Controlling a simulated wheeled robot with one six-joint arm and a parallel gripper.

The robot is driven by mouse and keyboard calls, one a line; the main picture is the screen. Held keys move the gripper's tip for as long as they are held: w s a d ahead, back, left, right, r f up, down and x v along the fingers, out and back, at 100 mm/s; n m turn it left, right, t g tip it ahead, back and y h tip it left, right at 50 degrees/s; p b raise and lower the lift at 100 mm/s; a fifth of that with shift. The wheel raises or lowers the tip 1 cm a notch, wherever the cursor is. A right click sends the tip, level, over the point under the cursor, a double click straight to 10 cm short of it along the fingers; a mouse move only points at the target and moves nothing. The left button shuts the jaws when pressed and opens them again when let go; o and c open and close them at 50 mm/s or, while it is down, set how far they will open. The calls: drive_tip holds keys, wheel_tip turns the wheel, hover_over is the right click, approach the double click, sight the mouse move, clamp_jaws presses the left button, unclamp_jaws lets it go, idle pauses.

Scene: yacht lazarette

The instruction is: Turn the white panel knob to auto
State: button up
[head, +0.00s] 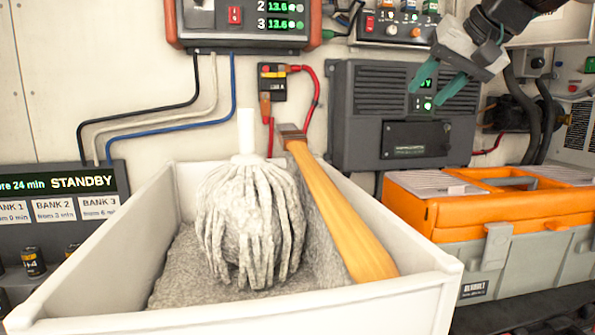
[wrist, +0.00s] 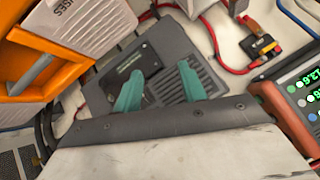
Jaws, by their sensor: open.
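A small switch panel (head: 402,24) sits at the top of the head view, left of my gripper. It carries a red rocker switch, a pale round knob (head: 391,30) and an orange knob (head: 416,32). The pale knob looks white, but it is too small to read its pointer or labels. My gripper (head: 438,83) has green fingers, which are apart and empty. It hangs in front of the dark grey unit, to the right of and below the panel. In the wrist view the open fingers (wrist: 160,88) point at the grey unit; the knob is not visible there.
The dark grey wall unit (head: 385,88) is behind my fingers. An orange toolbox (head: 455,213) stands at right. A white bin (head: 400,305) holds a mop head (head: 250,220) and a wooden-handled tool (head: 340,215). A red-trimmed meter (head: 240,22) hangs upper left; cables run along the wall.

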drive_tip(key=s+d+f+g+h, duration=0.1)
drive_tip(key=s+f+g+h, duration=0.1)
drive_tip(key=s+f, duration=1.2)
drive_tip(key=s+d+f+n+g+h, duration=0.1)
drive_tip(key=s+f+g, duration=0.4)
drive_tip(key=s+f, duration=0.9)
wheel_tip(320, 180, down, 4)
drive_tip(key=shift+s+f+h, duration=0.15)
drive_tip(key=shift+f+h, duration=0.1)
drive_tip(key=shift+h, duration=0.15)
drive_tip(key=shift+d, duration=0.1)
drive_tip(key=shift+c, duration=0.5)
